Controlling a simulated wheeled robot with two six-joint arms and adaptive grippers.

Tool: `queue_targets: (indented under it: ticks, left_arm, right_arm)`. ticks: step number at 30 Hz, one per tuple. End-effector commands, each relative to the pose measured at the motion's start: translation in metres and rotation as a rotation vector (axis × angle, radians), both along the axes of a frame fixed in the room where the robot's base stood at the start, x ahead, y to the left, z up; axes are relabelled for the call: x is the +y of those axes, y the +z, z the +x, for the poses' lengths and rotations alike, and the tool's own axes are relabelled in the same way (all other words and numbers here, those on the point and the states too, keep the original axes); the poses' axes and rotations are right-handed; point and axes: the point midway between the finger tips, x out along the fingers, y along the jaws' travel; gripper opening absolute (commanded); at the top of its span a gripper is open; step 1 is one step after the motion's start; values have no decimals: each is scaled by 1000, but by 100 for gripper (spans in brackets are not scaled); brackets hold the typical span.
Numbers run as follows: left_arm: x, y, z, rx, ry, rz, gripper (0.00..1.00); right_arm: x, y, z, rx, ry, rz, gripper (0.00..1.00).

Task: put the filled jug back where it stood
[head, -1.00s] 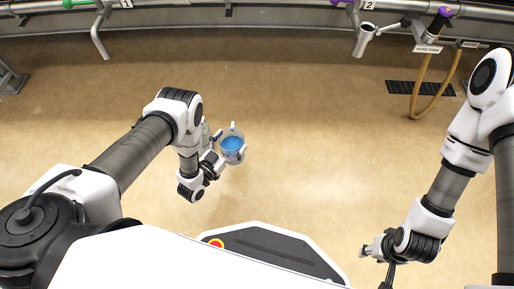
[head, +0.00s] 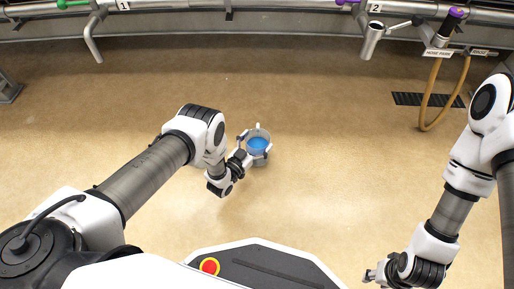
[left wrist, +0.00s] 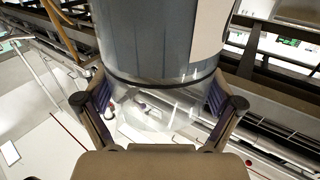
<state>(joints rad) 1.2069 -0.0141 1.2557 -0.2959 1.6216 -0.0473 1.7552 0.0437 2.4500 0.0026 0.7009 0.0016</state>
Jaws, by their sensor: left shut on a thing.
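The jug (head: 258,151) is a clear round vessel with blue liquid in it. In the head view it is held out over the tan floor, in front of my base. My left gripper (head: 250,148) is shut on it from the left side. In the left wrist view the jug (left wrist: 155,45) stands between the two fingers of my left gripper (left wrist: 158,105), with a dark band around its lower part. My right gripper (head: 372,274) is at the lower right, away from the jug and seemingly empty; its fingers are too small to read.
A curved metal rail runs along the back, with spouts marked 1 (head: 93,38) and 2 (head: 372,42). A yellow hose (head: 432,100) hangs at the right above a dark floor grate (head: 415,99). The floor between is clear.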

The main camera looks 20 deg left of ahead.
Motion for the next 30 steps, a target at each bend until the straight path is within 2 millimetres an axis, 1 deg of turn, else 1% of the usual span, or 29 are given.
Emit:
queue_targets:
  ticks: [1,3,9,13,14,22,25,28,30]
  left_arm:
    - [0,-18,0,-1,0,0,26]
    - [0,-23,0,-2,0,-1,26]
    - [0,-20,0,-1,0,0,26]
    - [0,-24,-1,-1,0,0,26]
    - [1,-23,-1,2,0,1,100]
    - [0,-23,-1,1,0,0,100]
    - [0,-18,-1,1,0,0,100]
    - [5,-18,-14,6,0,1,100]
    - [9,-16,-27,6,0,1,100]
  right_arm:
    - [0,-16,0,-1,-2,0,40]
    - [0,-20,0,-1,-4,0,40]
    - [0,-16,1,-2,-4,0,40]
    - [-1,-20,1,-2,-4,0,40]
    - [-1,-18,1,-2,-4,0,40]
    - [-1,-18,0,-1,-4,0,40]
    - [0,-14,0,-1,-4,0,40]
    - [0,-6,0,0,-3,0,40]
    - [0,2,0,1,-1,0,40]
